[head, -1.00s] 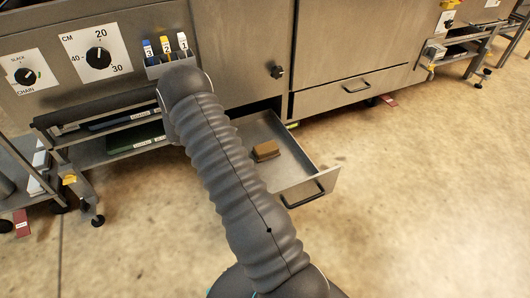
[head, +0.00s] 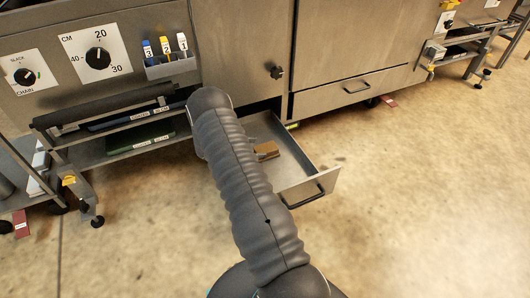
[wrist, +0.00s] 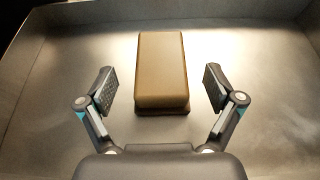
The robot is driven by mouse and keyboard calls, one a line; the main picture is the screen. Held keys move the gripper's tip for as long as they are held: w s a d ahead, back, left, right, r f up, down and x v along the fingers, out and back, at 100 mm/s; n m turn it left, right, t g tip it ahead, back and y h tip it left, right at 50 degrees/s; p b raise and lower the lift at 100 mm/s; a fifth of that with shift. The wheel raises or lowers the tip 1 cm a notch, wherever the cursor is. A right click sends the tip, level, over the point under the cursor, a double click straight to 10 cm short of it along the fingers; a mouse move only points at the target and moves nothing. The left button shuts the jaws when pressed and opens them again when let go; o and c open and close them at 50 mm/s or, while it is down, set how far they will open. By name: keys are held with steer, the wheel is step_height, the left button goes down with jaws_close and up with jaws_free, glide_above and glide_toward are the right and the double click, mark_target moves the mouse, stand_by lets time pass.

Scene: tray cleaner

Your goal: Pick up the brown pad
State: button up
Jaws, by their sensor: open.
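The brown pad (wrist: 162,68) lies in the open metal drawer (wrist: 60,62), between and a little ahead of my gripper's fingers in the wrist view. My gripper (wrist: 160,92) is open, one finger to each side of the pad, with a gap on both sides. In the head view the pad (head: 266,151) shows beside my arm, partly covered by it. The drawer (head: 310,177) is pulled out from the machine. My gripper is hidden behind my arm in the head view.
The drawer walls surround the pad, with bare drawer floor on both sides. The steel machine front (head: 240,60) stands behind, with a dial (head: 98,58) and coloured tags (head: 165,46). A shelf with trays (head: 140,143) is at left. The floor (head: 430,200) at right is clear.

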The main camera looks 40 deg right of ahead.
mark_target(265, 148)
steer(key=shift+x, duration=2.8)
steer(key=c, duration=1.3)
